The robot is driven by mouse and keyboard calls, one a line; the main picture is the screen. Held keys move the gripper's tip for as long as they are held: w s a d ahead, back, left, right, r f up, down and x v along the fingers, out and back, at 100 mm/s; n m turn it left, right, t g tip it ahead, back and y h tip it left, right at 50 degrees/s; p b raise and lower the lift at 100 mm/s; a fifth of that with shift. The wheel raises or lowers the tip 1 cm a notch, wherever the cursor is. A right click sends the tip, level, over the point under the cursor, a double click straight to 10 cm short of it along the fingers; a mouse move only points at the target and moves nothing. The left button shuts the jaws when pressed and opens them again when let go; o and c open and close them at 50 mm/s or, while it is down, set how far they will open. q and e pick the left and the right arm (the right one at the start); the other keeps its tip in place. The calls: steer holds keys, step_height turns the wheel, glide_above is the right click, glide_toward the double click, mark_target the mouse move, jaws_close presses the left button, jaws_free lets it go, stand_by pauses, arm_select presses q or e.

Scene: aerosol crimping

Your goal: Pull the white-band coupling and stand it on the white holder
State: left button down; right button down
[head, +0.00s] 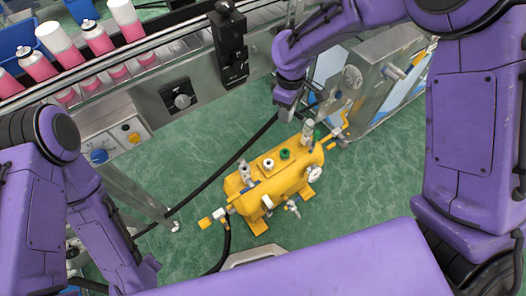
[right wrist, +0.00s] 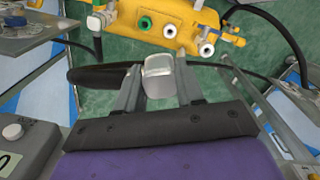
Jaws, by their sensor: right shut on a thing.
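My right gripper (head: 287,108) hangs above the floor, just behind the yellow tank (head: 280,190). In the right wrist view its two fingers (right wrist: 158,88) are shut on a pale grey-white coupling (right wrist: 159,75). A thick black hose runs off beside the coupling; its white band cannot be made out clearly. On top of the tank are a white ring-shaped holder (head: 268,163) and a green one (head: 284,154), both empty-looking. They also show in the right wrist view, white (right wrist: 170,30) and green (right wrist: 145,22). My left gripper is outside the view.
A grey coupling (head: 307,131) stands at the tank's right end, another (head: 245,172) at its left end. A steel cabinet (head: 370,85) stands to the right. A conveyor with pink-and-white cans (head: 97,38) runs along the back. Black hose (head: 225,165) crosses the green floor.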

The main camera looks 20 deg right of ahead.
steer(key=a+f+n+b, duration=0.1)
steer(key=f+n+b, duration=0.2)
steer(key=f+n, duration=0.6)
steer(key=w+a+f+n+b, duration=0.1)
steer(key=f+n+b, duration=0.3)
steer(key=f+n, duration=0.5)
steer(key=a+f+n+b, duration=0.2)
steer(key=f+n+b, duration=0.1)
steer(key=f+n, duration=0.6)
steer(key=shift+w+a+f+n+b, duration=0.1)
steer(key=shift+w+f+n+b, duration=0.1)
steer(key=shift+n, duration=0.75)
steer(key=shift+w+a+f+n+b, duration=0.1)
steer(key=shift+n+b, duration=0.1)
steer(key=shift+n, duration=0.75)
steer(key=shift+f+b, duration=0.4)
steer(key=shift+f, duration=0.25)
steer(key=shift+r+p, duration=0.1)
steer(key=shift+p, duration=0.35)
steer(key=shift+f+b, duration=0.3)
steer(key=shift+f, duration=0.3)
steer(key=shift+r, duration=0.1)
